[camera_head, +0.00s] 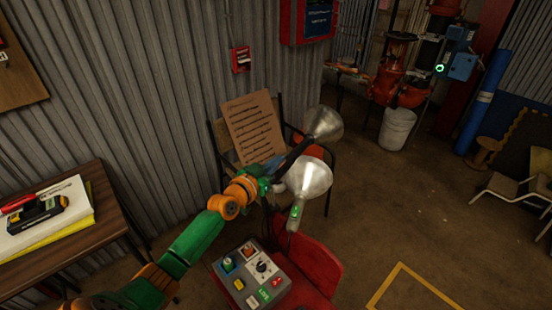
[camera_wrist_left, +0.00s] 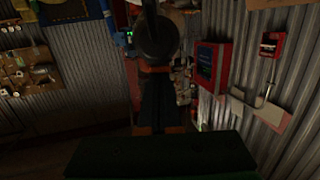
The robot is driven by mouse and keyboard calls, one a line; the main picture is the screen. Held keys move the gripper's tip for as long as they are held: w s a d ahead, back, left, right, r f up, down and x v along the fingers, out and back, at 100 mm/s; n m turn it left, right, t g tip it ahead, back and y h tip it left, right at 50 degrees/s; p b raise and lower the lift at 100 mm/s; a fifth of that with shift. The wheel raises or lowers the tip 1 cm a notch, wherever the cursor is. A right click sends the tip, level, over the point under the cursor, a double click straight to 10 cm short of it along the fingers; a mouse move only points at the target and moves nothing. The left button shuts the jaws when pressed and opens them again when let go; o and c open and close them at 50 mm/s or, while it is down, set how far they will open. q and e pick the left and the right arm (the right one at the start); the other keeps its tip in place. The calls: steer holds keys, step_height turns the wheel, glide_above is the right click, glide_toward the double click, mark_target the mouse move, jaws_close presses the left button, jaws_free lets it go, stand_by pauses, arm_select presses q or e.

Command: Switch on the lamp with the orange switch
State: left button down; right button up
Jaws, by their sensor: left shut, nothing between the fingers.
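Two clamp lamps with silver shades show in the head view. The far lamp (camera_head: 323,123) has its handle hidden by my left gripper, and no orange switch shows clearly on it. The near lamp (camera_head: 308,178) has a green-lit switch (camera_head: 296,212) on its handle. My left gripper (camera_head: 305,146) is shut and empty, its dark fingers reaching up to the far lamp's base; I cannot tell whether they touch. In the left wrist view a dark round shape (camera_wrist_left: 155,40), possibly a lamp shade, lies straight beyond the fingers. My right gripper is out of view.
A grey control box (camera_head: 238,286) with coloured buttons rests on a red chair (camera_head: 318,265) below the lamps. A cardboard notice (camera_head: 252,127) stands on a chair behind. A wooden table (camera_head: 112,220) is at left. Floor at right is open.

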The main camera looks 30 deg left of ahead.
arm_select(q)
steer(key=shift+b, duration=0.35)
steer(key=r+p, duration=0.5)
steer(key=shift+w+d+r, duration=0.1)
steer(key=shift+w+r, duration=0.1)
steer(key=shift+w, duration=0.2)
steer(key=s+r+p, duration=0.1)
steer(key=s+r, duration=0.1)
steer(key=s, duration=0.7)
steer(key=shift+a+r, duration=0.35)
steer(key=shift+r, duration=0.05)
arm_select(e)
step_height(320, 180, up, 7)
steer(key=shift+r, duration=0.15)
